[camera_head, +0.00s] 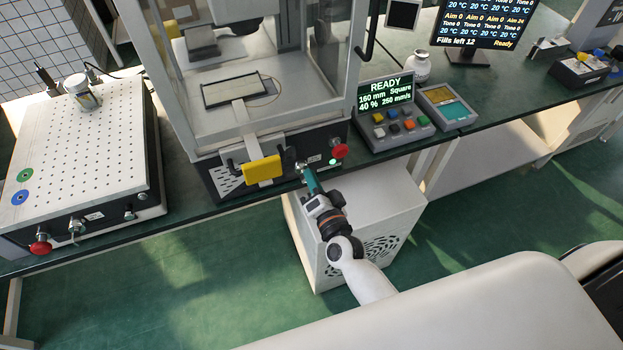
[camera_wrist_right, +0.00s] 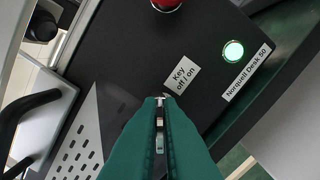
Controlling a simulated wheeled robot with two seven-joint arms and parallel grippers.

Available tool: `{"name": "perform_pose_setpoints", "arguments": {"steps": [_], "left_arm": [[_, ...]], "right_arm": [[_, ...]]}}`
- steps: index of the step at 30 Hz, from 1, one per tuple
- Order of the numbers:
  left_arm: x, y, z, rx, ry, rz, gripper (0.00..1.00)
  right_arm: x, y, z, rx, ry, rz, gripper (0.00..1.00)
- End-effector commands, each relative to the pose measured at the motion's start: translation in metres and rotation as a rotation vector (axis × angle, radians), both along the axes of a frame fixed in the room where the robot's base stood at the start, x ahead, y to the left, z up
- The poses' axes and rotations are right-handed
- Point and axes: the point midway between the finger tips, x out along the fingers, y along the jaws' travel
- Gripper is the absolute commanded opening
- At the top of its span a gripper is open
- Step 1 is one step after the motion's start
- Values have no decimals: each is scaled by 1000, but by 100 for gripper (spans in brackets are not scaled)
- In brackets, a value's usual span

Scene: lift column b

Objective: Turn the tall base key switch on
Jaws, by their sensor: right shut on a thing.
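The tall machine's dark base (camera_head: 328,139) has a key switch (camera_head: 300,166) on its front panel. In the right wrist view the label "Key off / on" (camera_wrist_right: 181,76) sits just above my fingertips. My right gripper (camera_head: 307,174) reaches up to the switch, and its teal fingers (camera_wrist_right: 160,103) are shut on the key. The fingers hide most of the key, so I cannot tell its turn angle. A round green light (camera_wrist_right: 233,50) glows on the same panel, beside the "Norquell Desk 50" label (camera_wrist_right: 248,76). My left gripper is not in view.
A red stop button (camera_head: 340,150) is to the right of the key. A yellow latch plate (camera_head: 263,169) and dark handles are to its left. A control box (camera_head: 395,128) reading "READY" stands right. A perforated low box (camera_head: 90,150) with its own red knob stands left.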

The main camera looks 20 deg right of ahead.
Motion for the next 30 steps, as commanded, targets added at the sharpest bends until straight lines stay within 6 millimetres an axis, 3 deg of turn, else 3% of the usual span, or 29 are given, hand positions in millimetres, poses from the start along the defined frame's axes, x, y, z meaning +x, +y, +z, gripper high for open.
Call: {"name": "perform_pose_setpoints", "arguments": {"steps": [23,24,27,30], "left_arm": [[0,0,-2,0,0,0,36],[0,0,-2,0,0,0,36],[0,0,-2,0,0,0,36],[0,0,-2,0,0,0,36]], "right_arm": [[0,-1,-1,105,3,-1,0],[0,-1,-1,105,3,-1,10],[0,-1,-1,104,3,-1,27],[0,-1,-1,104,3,-1,27]]}}
